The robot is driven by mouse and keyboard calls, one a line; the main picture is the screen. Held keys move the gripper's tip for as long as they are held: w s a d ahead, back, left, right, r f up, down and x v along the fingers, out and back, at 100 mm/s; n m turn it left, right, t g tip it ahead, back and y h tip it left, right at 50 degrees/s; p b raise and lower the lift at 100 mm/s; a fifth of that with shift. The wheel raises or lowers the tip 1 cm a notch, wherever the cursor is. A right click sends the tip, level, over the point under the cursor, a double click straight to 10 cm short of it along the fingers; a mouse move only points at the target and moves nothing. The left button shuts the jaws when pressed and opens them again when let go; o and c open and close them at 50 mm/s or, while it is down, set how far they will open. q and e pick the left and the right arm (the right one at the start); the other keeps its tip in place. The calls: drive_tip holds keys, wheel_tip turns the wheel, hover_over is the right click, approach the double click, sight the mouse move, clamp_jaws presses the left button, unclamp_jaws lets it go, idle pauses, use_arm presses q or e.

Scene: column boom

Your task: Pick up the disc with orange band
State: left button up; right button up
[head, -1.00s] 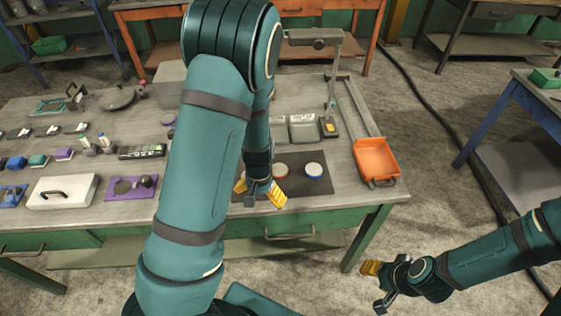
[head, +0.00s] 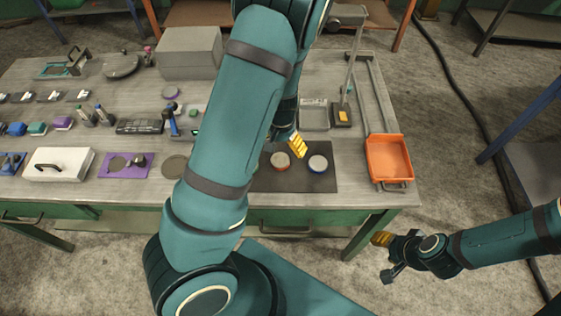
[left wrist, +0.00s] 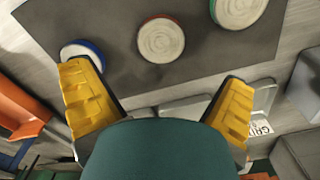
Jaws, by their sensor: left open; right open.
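The disc with a red-orange band (head: 280,160) lies flat on the dark mat (head: 322,184), its top pale. In the left wrist view this disc (left wrist: 161,40) is the middle one of three, between a blue-banded disc (left wrist: 82,57) and a green-banded disc (left wrist: 238,9). The blue-banded disc (head: 318,165) is to its right in the head view. The green-banded one is hidden behind my left arm there. My left gripper (head: 292,146) is open and empty above the mat, near the red-orange-banded disc, touching no disc. My right gripper (head: 385,258) is open and empty, beyond the table's front right corner.
An orange tray (head: 390,178) is at the table's right end. A grey tray (head: 314,116) and a lamp-like stand (head: 342,116) are behind the mat. A white box (head: 58,164) and a purple mat (head: 108,165) lie to the left.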

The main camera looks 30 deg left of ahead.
sight(281, 159)
use_arm(q)
drive_tip(key=shift+w+f, duration=0.1)
drive_tip(key=shift+f, duration=0.6)
drive_tip(key=f, duration=0.1)
drive_tip(key=f+b, duration=0.1)
drive_tip(key=f, duration=0.3)
drive_tip(key=shift+s+f, duration=0.1)
drive_tip(key=shift+s, duration=0.15)
drive_tip(key=c, duration=1.4)
